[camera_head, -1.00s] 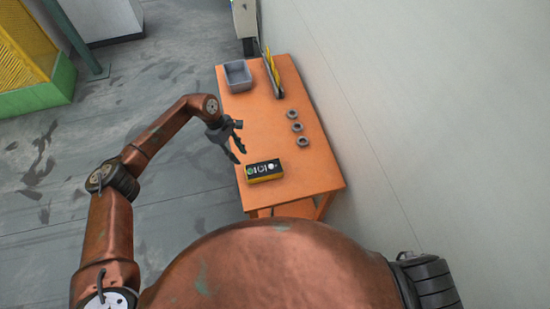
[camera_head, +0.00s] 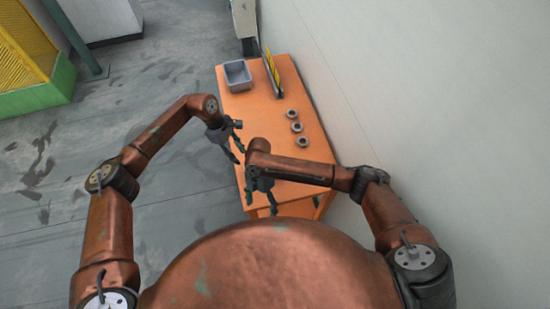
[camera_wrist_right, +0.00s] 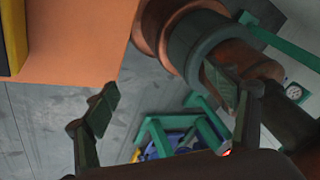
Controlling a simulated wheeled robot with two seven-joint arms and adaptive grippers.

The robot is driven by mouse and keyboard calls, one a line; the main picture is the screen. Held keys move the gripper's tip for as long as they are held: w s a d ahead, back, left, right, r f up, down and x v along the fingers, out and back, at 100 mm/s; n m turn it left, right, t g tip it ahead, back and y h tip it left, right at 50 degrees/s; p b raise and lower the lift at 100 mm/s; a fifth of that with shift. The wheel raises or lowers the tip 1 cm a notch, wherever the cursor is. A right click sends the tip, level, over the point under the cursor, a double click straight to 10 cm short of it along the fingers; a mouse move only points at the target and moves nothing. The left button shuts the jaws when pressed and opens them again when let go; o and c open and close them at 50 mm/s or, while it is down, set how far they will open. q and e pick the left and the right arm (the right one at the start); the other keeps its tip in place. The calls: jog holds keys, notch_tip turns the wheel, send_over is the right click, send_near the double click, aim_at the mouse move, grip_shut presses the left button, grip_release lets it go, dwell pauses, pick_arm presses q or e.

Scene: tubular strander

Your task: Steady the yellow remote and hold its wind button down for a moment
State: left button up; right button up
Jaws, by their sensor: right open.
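The yellow remote is hidden in the head view behind my right arm. In the right wrist view, part of what looks like the remote (camera_wrist_right: 18,28), with a yellow side and dark top, shows at the upper left edge on the orange table. Its wind button cannot be seen. My left gripper (camera_head: 239,139) is open and empty above the table's left edge. My right gripper (camera_head: 262,204) is open and empty near the table's front edge. In the right wrist view its two fingers (camera_wrist_right: 168,105) are apart, with the remote off to the left.
The orange table (camera_head: 255,115) stands beside a pale wall (camera_head: 420,100). A grey bin (camera_head: 237,76) sits at its far left, a rack with yellow parts (camera_head: 271,75) at the far right. Three metal rings (camera_head: 297,127) line the right side. The table's middle is clear.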

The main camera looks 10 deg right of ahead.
jog(key=w+d+r+m+t, duration=0.1)
jog(key=w+d+m, duration=0.1)
jog(key=w, duration=0.4)
jog(key=w+d+r+m+t, duration=0.1)
jog(key=w+d+m+t, duration=0.1)
jog(key=w, duration=0.4)
jog(key=w+d+r+m+t, duration=0.1)
jog(key=w+d+r+m, duration=0.1)
jog(key=w+d, duration=0.2)
jog(key=shift+w+m+t+h, duration=0.4)
jog(key=shift+w, duration=0.5)
jog(key=shift+w+d+f, duration=0.1)
jog(key=shift+w+f, duration=0.05)
jog(key=shift+w, duration=0.1)
jog(key=shift+f, duration=3.75)
jog(key=shift+c, duration=0.7)
jog(key=c, duration=1.4)
pick_arm(q)
grip_shut()
